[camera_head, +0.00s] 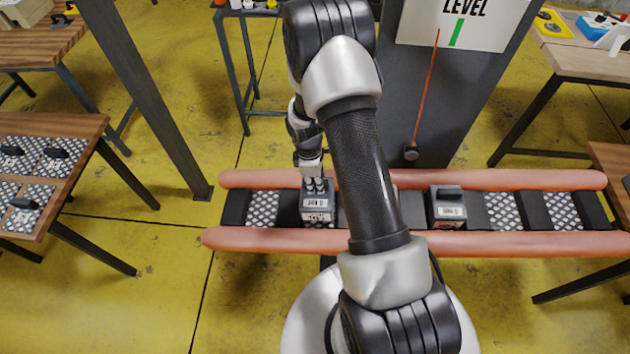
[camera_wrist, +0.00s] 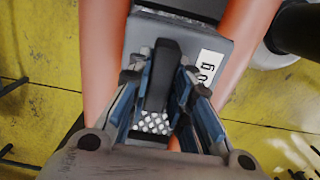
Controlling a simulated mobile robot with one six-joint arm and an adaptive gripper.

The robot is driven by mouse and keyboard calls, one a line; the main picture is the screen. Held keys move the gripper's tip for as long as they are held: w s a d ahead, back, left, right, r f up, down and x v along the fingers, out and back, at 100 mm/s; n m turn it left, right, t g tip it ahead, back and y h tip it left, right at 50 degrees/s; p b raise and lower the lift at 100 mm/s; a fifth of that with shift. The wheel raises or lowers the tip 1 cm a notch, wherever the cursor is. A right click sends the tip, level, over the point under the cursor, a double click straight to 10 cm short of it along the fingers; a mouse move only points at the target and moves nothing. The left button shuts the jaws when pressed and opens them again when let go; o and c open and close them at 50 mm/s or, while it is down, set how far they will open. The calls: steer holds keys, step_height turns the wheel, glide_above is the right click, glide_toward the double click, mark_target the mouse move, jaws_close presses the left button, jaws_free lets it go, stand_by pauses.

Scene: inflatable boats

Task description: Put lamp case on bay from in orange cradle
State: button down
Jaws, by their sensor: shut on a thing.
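A grey lamp case (camera_head: 318,213) with a white label stands between the two orange tubes of the orange cradle (camera_head: 265,240), left of my arm. In the wrist view, the case (camera_wrist: 208,42) has a black handle (camera_wrist: 161,75) on top. My gripper (camera_head: 313,180) is above the case, and its blue-padded fingers (camera_wrist: 158,92) are shut on the handle from both sides. I cannot tell whether the case is resting or slightly raised. The bays are patterned metal plates; one (camera_head: 262,208) is bare just left of the case.
A second grey case (camera_head: 447,210) stands in the cradle right of my arm, with a bare patterned bay (camera_head: 502,210) beyond it. A wooden table (camera_head: 72,124) at left carries patterned plates with black-handled items. A dark post with a level sign (camera_head: 465,25) stands behind the cradle.

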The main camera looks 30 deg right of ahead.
steer(key=shift+d+f+b, duration=0.2)
steer(key=shift+f+b, duration=1.1)
steer(key=shift+f, duration=0.85)
steer(key=c, duration=1.4)
jaws_free()
steer(key=shift+s, duration=0.1)
steer(key=shift+o, duration=0.2)
steer(key=shift+r, duration=0.1)
steer(key=r, duration=0.8)
steer(key=a+r, duration=0.1)
steer(key=r, duration=0.2)
steer(key=shift+w+r, duration=0.35)
steer(key=shift+r, duration=0.05)
